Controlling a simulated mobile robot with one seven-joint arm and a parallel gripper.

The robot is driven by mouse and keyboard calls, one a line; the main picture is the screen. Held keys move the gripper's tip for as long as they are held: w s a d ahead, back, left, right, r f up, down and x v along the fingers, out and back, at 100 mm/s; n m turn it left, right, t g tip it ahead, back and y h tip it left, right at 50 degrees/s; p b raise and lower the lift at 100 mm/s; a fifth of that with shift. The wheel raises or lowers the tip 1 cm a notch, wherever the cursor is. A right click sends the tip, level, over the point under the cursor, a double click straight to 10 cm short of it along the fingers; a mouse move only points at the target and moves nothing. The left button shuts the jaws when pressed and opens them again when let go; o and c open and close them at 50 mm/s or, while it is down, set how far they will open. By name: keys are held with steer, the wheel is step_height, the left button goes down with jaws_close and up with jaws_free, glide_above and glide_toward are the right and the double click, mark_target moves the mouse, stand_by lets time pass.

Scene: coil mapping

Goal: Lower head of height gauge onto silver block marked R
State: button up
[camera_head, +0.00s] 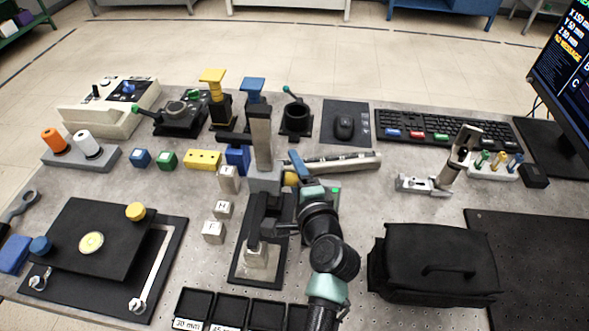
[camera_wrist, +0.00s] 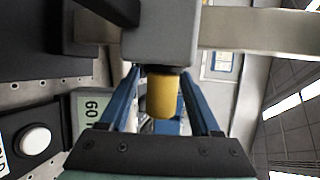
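The height gauge has a grey upright column (camera_head: 261,140) and a grey sliding head (camera_head: 265,181), which also fills the top middle of the wrist view (camera_wrist: 160,35). A yellow knob (camera_wrist: 162,96) sticks out of the head. My gripper (camera_wrist: 162,78) has its blue fingers on either side of the knob, with narrow gaps showing; it is open around it. A silver block (camera_head: 256,264) stands on the gauge's black base (camera_head: 240,268), below dark parts that partly cover it. I cannot read its letter. A display beside my gripper reads 60 (camera_wrist: 92,108), upside down.
Small silver blocks marked H (camera_head: 223,210) and F (camera_head: 213,232) stand left of the base. Black bins (camera_head: 232,311) are in front. A black case (camera_head: 440,262) stands at right and a black plate (camera_head: 90,240) at left.

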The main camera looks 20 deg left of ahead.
steer(key=v, duration=1.3)
stand_by(0.4)
steer(key=w+d+r+n+t+h+p, duration=0.1)
steer(key=w+d+r+n+t+h, duration=0.15)
steer(key=r, duration=1.05)
steer(key=w+d+r+n+t+h+p, duration=0.15)
steer(key=w+r+n+t, duration=0.25)
steer(key=r, duration=0.9)
steer(key=s+d+r+n+t+h+p, duration=0.1)
steer(key=s+d+r+t+h, duration=0.1)
steer(key=r, duration=0.8)
steer(key=s+d+r+n+t+h+p, duration=0.1)
steer(key=s+r+t, duration=0.3)
steer(key=r, duration=0.6)
steer(key=s+d+r+n+t+h+p, duration=0.1)
steer(key=s+r, duration=0.4)
steer(key=r, duration=0.5)
steer(key=shift+s+d+n+t+h, duration=0.3)
steer(key=shift+d+n+t+h, duration=0.5)
steer(key=shift+d+n+t, duration=0.2)
steer(key=shift+f, duration=0.1)
